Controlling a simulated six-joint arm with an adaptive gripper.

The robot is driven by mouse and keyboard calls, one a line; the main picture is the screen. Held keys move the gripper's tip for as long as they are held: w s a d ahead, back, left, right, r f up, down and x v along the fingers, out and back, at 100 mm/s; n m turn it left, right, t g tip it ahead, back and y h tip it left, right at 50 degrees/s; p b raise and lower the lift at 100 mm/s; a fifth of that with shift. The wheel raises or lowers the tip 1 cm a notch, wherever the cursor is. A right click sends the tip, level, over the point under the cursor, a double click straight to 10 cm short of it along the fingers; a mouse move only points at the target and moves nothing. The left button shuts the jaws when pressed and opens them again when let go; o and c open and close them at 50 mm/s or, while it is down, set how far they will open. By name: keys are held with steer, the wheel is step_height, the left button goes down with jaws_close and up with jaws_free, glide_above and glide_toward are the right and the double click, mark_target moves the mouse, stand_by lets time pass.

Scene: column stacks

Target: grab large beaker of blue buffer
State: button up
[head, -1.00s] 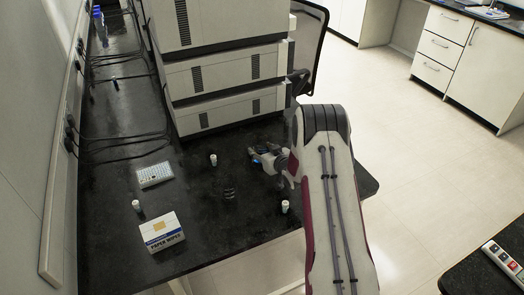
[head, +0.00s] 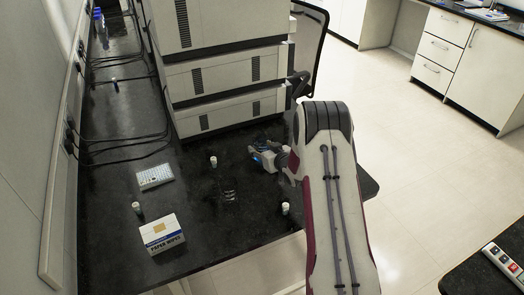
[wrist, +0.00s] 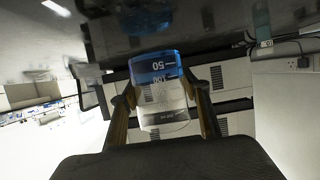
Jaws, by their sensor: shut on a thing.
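The large beaker of blue buffer (wrist: 158,92) fills the middle of the wrist view. It is clear glass with white markings, and it appears upside down there, with the blue liquid at the picture's top. My gripper (wrist: 160,88) has one finger on each side of it and is shut on it. In the head view my gripper (head: 268,157) is over the right part of the black bench, in front of the stacked instruments. A little of the blue shows there; the rest of the beaker is hidden. I cannot tell whether its base touches the bench.
The stacked column instruments (head: 225,75) stand just behind my gripper. Small white-capped vials (head: 213,161) (head: 285,208) stand nearby. A paper wipes box (head: 162,234) and a white rack (head: 155,176) are to the left. The black bench (head: 215,220) has free room at the front.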

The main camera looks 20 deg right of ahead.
step_height(320, 180, up, 8)
stand_by(1.0)
steer(key=shift+r, duration=0.2)
stand_by(0.7)
